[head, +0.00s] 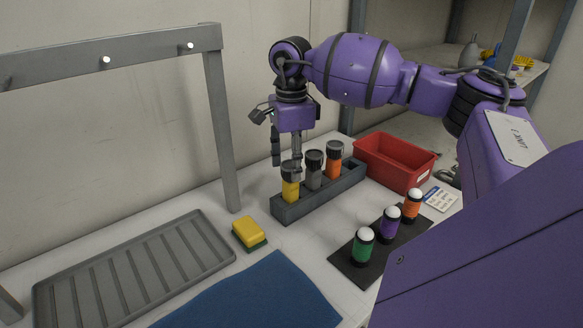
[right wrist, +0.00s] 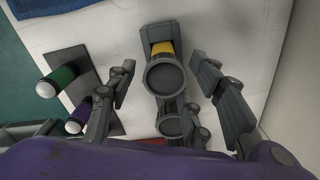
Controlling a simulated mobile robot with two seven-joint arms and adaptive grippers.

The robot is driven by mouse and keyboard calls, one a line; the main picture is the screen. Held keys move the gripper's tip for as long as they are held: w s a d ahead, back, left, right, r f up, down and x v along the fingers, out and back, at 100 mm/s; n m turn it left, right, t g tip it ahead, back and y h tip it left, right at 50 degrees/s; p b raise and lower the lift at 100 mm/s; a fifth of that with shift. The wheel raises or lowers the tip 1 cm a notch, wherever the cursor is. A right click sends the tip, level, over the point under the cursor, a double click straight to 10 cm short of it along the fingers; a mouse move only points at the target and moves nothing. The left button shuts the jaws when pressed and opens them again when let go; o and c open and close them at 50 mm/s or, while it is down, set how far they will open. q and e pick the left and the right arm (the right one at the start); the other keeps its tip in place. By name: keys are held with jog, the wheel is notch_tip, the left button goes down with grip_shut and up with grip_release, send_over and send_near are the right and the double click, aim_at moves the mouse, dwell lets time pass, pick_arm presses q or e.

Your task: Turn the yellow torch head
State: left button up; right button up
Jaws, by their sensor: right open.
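The yellow torch (head: 290,186) stands upright in the near-left end of a dark grey rack (head: 318,196), with its dark round head (head: 290,167) on top. My right gripper (head: 286,160) points down just above and behind that head. In the right wrist view the right gripper (right wrist: 165,85) is open, its fingers spread on either side of the torch head (right wrist: 165,76), with no contact visible. A strip of the yellow body (right wrist: 162,47) shows beyond the head. A grey torch (head: 313,173) and an orange torch (head: 334,159) stand in the same rack. My left gripper is not in view.
A red bin (head: 396,163) stands behind the rack at right. Green, purple and orange white-topped torches (head: 363,246) stand on a dark mat (head: 347,262). A yellow-green sponge (head: 249,233), blue cloth (head: 254,299) and ribbed grey tray (head: 135,271) lie to the left. A grey frame (head: 222,130) rises behind.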

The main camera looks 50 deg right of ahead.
notch_tip(320, 180, up, 10)
jog(key=shift+r, duration=0.2)
dwell(0.3)
